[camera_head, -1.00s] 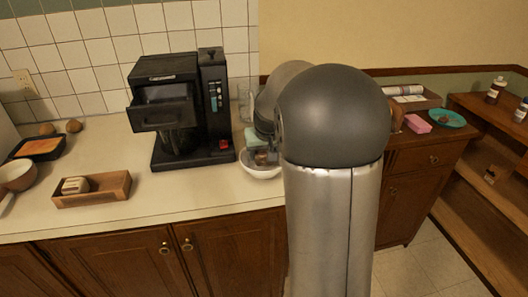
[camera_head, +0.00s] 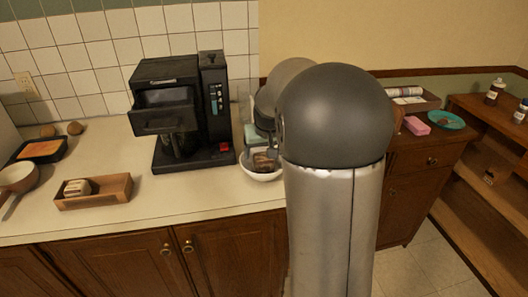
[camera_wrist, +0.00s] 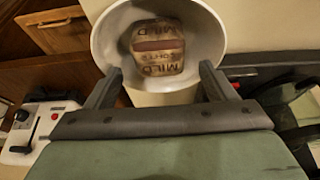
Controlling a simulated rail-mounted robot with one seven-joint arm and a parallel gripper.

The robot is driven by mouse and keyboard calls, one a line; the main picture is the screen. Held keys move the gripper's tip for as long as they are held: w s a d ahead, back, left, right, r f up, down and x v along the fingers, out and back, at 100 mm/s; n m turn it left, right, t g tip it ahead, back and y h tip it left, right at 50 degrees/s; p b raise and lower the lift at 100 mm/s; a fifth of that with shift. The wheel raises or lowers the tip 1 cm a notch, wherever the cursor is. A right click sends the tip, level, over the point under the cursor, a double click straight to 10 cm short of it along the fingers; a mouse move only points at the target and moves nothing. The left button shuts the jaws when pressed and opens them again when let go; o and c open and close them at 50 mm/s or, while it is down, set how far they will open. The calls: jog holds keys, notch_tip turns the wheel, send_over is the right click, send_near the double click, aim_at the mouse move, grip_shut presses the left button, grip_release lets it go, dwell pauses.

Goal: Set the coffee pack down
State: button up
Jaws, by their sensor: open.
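The coffee pack (camera_wrist: 158,47), tan and brown with "MILD" lettering, lies inside a white bowl (camera_wrist: 112,45) in the wrist view. My gripper (camera_wrist: 161,82) is open, its two fingers apart at the near side of the bowl, with the pack beyond the fingertips. I cannot tell how far apart they are in height. In the head view the white bowl (camera_head: 262,177) stands on the counter right of the coffee machine, with the brownish pack (camera_head: 265,161) in it. My arm hides part of the bowl and most of the gripper there.
A black coffee machine (camera_head: 182,112) stands left of the bowl. A wooden box (camera_head: 95,193) with a small item in it sits further left. The counter (camera_head: 190,205) front is clear. A white device with a red button (camera_wrist: 35,130) is at left in the wrist view.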

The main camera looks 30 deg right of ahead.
aim_at(264, 157)
notch_tip(264, 157, up, 5)
jog(key=p, duration=0.2)
jog(key=shift+r+p, duration=0.15)
jog(key=shift+p, duration=0.25)
jog(key=s+a+f+n+g, duration=0.1)
jog(key=s+a+f, duration=0.1)
jog(key=s+a, duration=0.3)
jog(key=s+a+f+n+g, duration=0.1)
jog(key=s+a, duration=0.4)
jog(key=s, duration=0.9)
jog(key=s+a+f+n+g+y, duration=0.1)
jog(key=s+a+f+g, duration=0.1)
jog(key=s+a, duration=0.4)
jog(key=s+f, duration=0.1)
jog(key=s, duration=0.3)
